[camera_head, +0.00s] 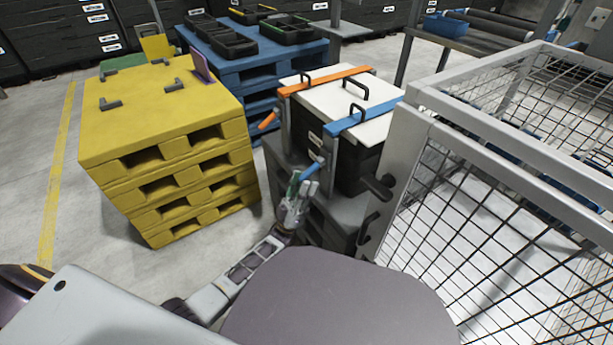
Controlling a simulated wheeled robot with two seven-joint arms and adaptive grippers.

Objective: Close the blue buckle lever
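The blue buckle lever (311,170) hangs on the front of a black box (357,168) with a white lid, below the end of a blue strap (364,118). It sticks out and down toward the lower left. My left gripper (303,184) is right at the lever's lower end, with its fingertips pointing up. The fingers overlap the lever in the picture, and I cannot tell whether they touch or grip it. My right gripper is not in view.
An orange strap (326,80) with its own lever (267,121) crosses the same box to the left. A yellow pallet stack (170,115) stands on the left, and a wire-mesh fence (500,190) closes the right side. A blue pallet stack (225,68) stands behind.

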